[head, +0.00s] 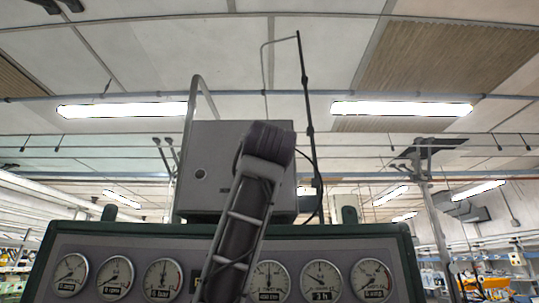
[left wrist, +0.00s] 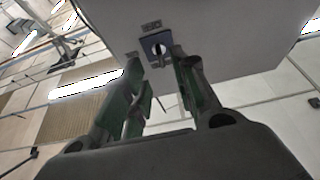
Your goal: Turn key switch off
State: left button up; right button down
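The key switch (left wrist: 153,43) shows in the left wrist view as a small dark square plate with a pale part in it, on a grey box face. Whether it is turned on or off is too small to tell. My left gripper (left wrist: 159,68) is open. Its two green-padded fingers are apart, with the tips just below the switch in the picture, near it; I cannot tell whether they touch. In the head view a grey box (head: 205,150) stands above the gauge panel, and a dark arm-like part covers its right side. The switch cannot be made out there. My right gripper is not in view.
A green-framed panel (head: 139,243) with several round gauges spans the bottom of the head view. A thin dark pole (head: 305,85) and a bent grey pipe (head: 195,105) rise near the box. Lit ceiling lamps (head: 400,108) hang far behind.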

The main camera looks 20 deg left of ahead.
pick_arm(q)
jog(key=shift+v, duration=2.95)
jog(key=shift+f, duration=0.1)
